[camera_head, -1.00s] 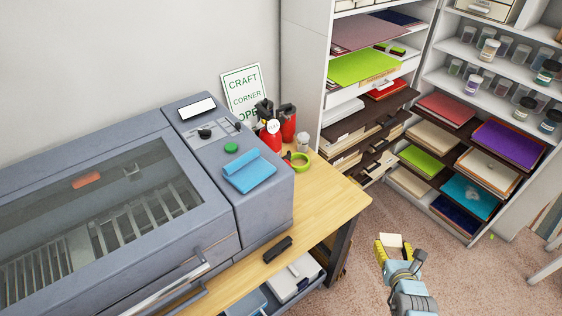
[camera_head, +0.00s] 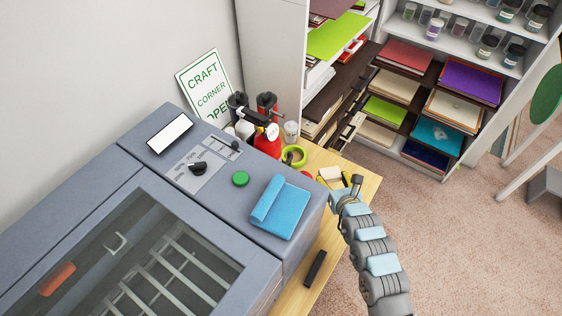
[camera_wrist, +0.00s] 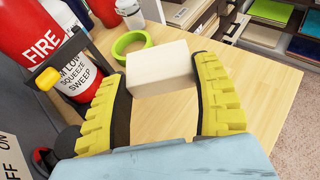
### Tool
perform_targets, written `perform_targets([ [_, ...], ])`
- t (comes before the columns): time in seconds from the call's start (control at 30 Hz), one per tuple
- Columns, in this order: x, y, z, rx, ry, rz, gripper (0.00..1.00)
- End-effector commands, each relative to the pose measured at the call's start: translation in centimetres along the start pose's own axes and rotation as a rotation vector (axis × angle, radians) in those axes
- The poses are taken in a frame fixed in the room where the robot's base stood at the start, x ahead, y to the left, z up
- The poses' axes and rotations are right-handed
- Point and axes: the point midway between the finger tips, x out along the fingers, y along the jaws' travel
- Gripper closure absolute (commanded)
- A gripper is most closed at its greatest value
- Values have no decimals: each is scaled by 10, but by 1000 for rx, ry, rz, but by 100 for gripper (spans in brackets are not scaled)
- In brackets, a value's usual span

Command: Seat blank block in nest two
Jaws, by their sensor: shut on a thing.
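The blank block is a pale cream block, held between the yellow ridged fingers of my gripper (camera_wrist: 163,98). In the wrist view the block (camera_wrist: 160,67) shows just beyond the fingertips, above the wooden table top. In the head view the block (camera_head: 330,174) and my gripper (camera_head: 338,187) are over the right part of the table, to the right of the grey machine. The gap between block and table is hard to judge. I cannot make out a nest in either view.
A green tape roll (camera_wrist: 132,46) lies just beyond the block. The grey machine (camera_head: 225,165) carries a folded blue cloth (camera_head: 280,207). A black object (camera_head: 314,268) lies on the table (camera_head: 352,172). Shelves stand behind.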

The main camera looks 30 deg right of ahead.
Motion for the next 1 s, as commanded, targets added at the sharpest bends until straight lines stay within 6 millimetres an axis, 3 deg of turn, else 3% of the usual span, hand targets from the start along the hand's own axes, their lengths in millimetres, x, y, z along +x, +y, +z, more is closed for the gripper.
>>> perform_targets([
  [0.17, 4, 0, -8, 3, 0, 1, 67],
  [0.43, 20, 0, -50, 4, 3, 0, 67],
  [0.63, 26, 0, -62, 1, 0, 1, 67],
  [0.83, 36, -1, -87, 2, 1, -2, 67],
  [1.0, 39, 0, -93, 2, -1, -1, 67],
])
